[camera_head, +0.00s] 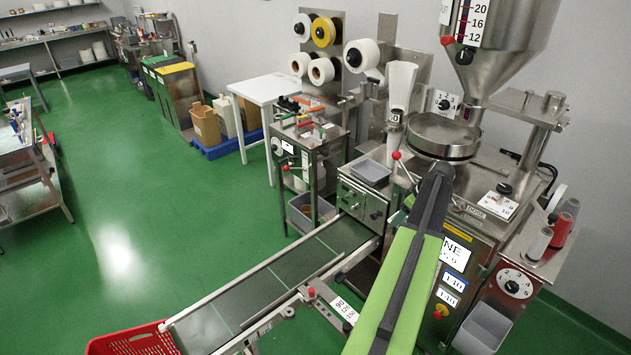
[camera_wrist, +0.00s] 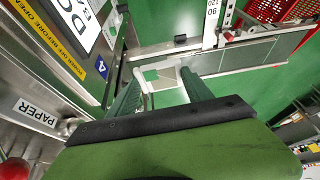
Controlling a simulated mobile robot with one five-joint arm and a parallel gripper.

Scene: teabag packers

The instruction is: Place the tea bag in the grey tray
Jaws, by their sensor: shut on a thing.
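In the wrist view, the two dark green fingers of my gripper (camera_wrist: 162,76) reach up from the black wrist edge. A pale, thin, whitish thing, seemingly the tea bag (camera_wrist: 167,88), shows between them, and my gripper is shut on it. Its full outline is hard to tell. In the head view, my green and black arm covers most of the gripper, and the tea bag cannot be made out. A small grey tray (camera_head: 371,172) sits on top of the machine, left of my arm. Other grey containers are a floor-level bin (camera_head: 303,222) and a bin (camera_head: 484,326) at lower right.
A dark conveyor (camera_head: 262,281) with pale rails runs from the machine down to a red crate (camera_head: 134,341). The steel machine with a hopper (camera_head: 503,45) stands close behind my arm. A white table (camera_head: 262,88) stands farther back. The green floor at left is open.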

